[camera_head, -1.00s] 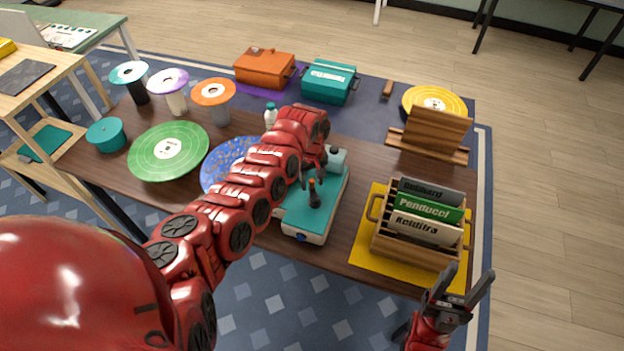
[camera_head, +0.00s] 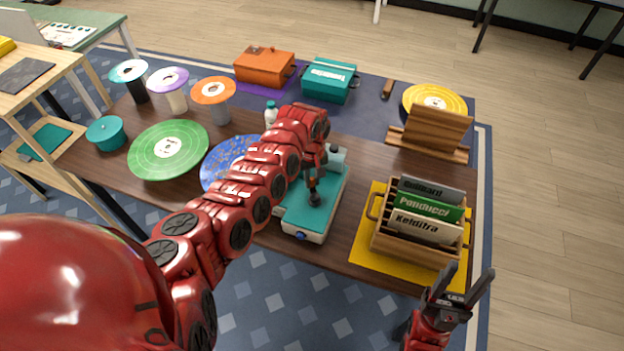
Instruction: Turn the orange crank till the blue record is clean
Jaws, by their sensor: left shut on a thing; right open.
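The teal and cream cleaning machine (camera_head: 300,222) stands on the table's front middle. The blue record (camera_head: 222,158) lies to its left, partly behind my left arm, with pale specks on its surface. A small orange part of the crank (camera_head: 312,184) shows above the machine's teal top, by a dark upright post. My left gripper (camera_head: 314,174) is shut on the crank there; its fingers are mostly hidden by its own wrist. My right gripper (camera_head: 465,291) is open and empty, off the table's front right edge.
A wooden crate (camera_head: 412,249) of record sleeves stands on a yellow mat (camera_head: 371,253) at right. A green record (camera_head: 150,165), a teal pot (camera_head: 106,134) and several spools are at left. Orange (camera_head: 263,66) and teal (camera_head: 328,80) cases and a white bottle (camera_head: 271,113) stand behind.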

